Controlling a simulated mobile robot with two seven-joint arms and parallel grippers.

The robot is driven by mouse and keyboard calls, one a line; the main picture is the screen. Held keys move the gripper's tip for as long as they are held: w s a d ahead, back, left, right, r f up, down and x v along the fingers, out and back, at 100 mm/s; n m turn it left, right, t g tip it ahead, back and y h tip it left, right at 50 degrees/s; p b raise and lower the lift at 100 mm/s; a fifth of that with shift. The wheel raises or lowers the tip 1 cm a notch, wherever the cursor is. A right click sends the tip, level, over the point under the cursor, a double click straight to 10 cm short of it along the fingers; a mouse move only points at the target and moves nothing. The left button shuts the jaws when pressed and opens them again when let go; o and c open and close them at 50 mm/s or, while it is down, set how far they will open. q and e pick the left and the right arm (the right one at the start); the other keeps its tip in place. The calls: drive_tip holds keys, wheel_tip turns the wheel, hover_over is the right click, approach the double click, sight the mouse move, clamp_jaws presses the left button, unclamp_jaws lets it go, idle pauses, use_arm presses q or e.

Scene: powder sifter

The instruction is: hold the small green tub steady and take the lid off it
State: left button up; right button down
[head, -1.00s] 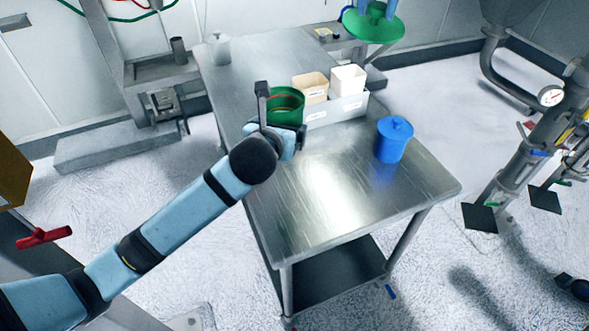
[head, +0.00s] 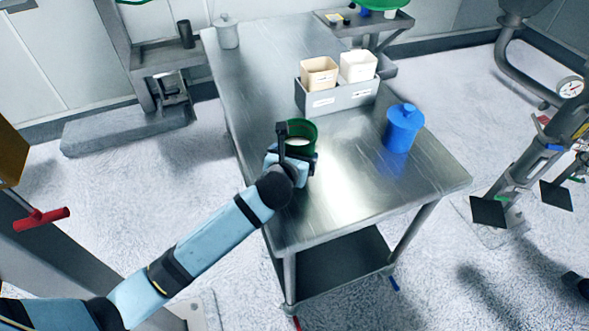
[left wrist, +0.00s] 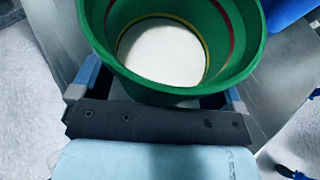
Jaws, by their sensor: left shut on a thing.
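The small green tub (head: 304,131) is at the left part of the steel table, its top open. My left gripper (head: 297,148) is shut on it from the near side. In the left wrist view the tub (left wrist: 250,60) fills the upper middle, with the gripper's fingers on both sides. I cannot tell whether the tub touches the table. A round green lid (head: 388,7) is cut off by the top edge of the head view, apart from the tub. My right gripper is out of view.
On the steel table (head: 345,205), a grey bin (head: 345,97) with a tan and a white container stands behind the tub. A blue lidded jar (head: 402,132) is to the right, a grey lidded jar (head: 227,33) at the far left. The table's front is clear.

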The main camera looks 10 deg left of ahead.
use_arm(q)
drive_tip(key=shift+f+b, duration=0.3)
drive_tip(key=shift+f, duration=2.2)
drive_tip(key=o, duration=0.9)
drive_tip(key=shift+f, duration=0.15)
